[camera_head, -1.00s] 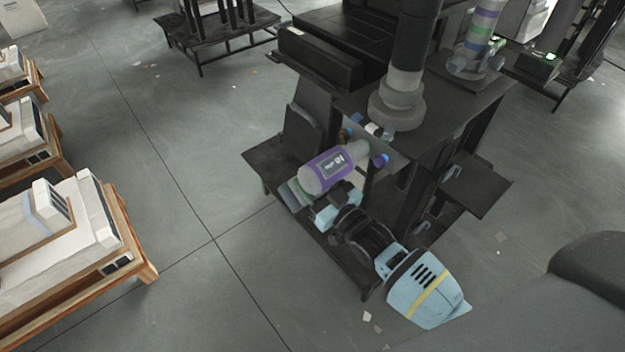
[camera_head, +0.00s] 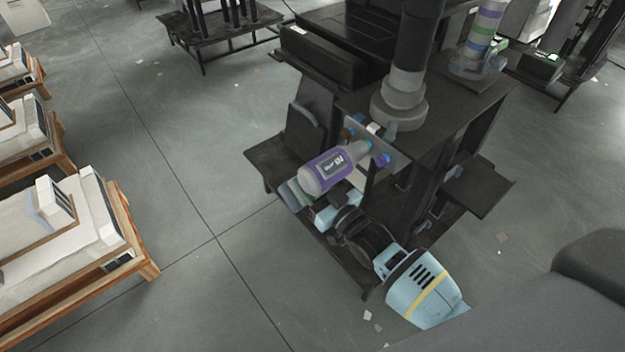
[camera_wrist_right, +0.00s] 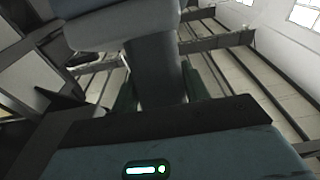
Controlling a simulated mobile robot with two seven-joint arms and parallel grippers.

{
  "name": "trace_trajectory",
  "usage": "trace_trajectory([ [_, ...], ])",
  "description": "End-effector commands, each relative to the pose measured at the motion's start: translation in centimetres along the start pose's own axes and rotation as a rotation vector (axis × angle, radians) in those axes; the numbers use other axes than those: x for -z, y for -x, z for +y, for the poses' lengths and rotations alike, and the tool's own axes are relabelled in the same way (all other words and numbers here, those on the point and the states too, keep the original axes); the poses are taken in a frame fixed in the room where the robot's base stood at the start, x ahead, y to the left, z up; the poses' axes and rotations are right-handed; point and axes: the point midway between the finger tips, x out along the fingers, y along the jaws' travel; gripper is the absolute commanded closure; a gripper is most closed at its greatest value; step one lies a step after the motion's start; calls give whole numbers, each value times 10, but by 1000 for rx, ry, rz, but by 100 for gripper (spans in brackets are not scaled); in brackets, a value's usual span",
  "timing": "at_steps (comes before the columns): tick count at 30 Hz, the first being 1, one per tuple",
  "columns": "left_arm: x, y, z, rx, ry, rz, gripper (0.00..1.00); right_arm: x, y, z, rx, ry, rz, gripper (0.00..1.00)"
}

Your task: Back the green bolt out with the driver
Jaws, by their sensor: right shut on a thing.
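The driver (camera_head: 327,171) has a grey and purple body with a dark label and a greenish end. My right gripper (camera_head: 336,207) is shut on it and holds it tilted, its nose toward a small upright plate (camera_head: 392,158) on the black stand. Contact between nose and bolt cannot be told. My left gripper is not in view.
A dark lift column (camera_head: 402,90) rises from the stand's top just behind the plate. A black side shelf (camera_head: 275,158) lies to the left and another (camera_head: 478,188) to the right. Wooden-framed carts (camera_head: 125,235) stand at far left. The floor between is clear.

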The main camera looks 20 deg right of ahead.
Motion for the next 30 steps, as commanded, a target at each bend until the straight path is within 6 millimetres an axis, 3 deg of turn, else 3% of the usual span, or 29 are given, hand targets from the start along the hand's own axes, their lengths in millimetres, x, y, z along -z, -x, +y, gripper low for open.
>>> trace_trajectory([
  [1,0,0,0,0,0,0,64,8,-3,9,-12,-2,17,96],
  [4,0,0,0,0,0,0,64,8,-3,9,-12,-2,17,96],
  [30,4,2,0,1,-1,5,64,9,-3,0,-12,-1,18,96],
])
